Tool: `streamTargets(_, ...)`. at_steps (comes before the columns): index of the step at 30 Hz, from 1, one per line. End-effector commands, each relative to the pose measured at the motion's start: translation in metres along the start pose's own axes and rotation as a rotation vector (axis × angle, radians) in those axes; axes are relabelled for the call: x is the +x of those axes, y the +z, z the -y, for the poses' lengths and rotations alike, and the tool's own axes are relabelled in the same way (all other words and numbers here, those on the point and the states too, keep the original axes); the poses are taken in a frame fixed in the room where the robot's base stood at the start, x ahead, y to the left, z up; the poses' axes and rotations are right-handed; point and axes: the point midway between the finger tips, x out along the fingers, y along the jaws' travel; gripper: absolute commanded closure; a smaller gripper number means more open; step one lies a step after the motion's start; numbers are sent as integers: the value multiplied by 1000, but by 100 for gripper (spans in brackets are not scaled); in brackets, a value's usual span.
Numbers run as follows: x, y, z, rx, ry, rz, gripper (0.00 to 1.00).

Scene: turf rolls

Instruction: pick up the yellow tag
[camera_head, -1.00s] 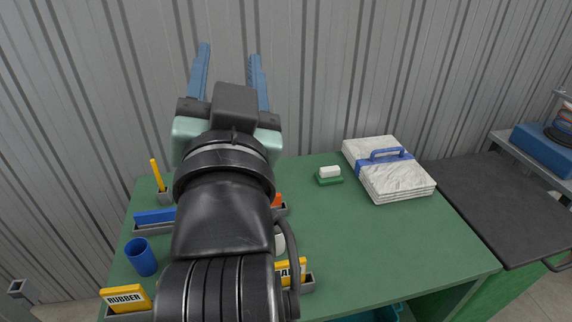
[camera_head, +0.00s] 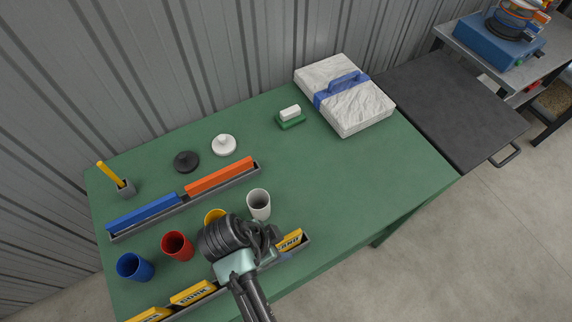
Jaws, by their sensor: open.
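A slim yellow tag (camera_head: 109,173) stands tilted in a small grey block (camera_head: 126,188) at the far left of the green table. Its top leans to the left, and its lower end is inside the block. My arm (camera_head: 226,238) hangs over the table's front, well to the right of and nearer than the tag. The blue fingers of my gripper do not show in this view. Nothing of mine touches the tag.
A grey tray holds a blue bar (camera_head: 143,212) and an orange bar (camera_head: 220,175). Blue (camera_head: 134,266), red (camera_head: 177,246) and white (camera_head: 259,204) cups stand nearby. The table's centre right is clear.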

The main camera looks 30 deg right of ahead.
Motion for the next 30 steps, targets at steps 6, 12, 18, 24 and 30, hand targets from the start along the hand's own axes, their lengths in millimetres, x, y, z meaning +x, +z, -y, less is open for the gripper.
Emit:
streamTargets(6,14,0,1,0,-2,1,48)
streamTargets(12,32,1,5,0,0,1,48)
streamTargets(18,56,2,8,-1,0,1,48)
streamTargets(24,65,2,8,0,-3,1,48)
streamTargets(30,65,2,8,0,-4,1,53)
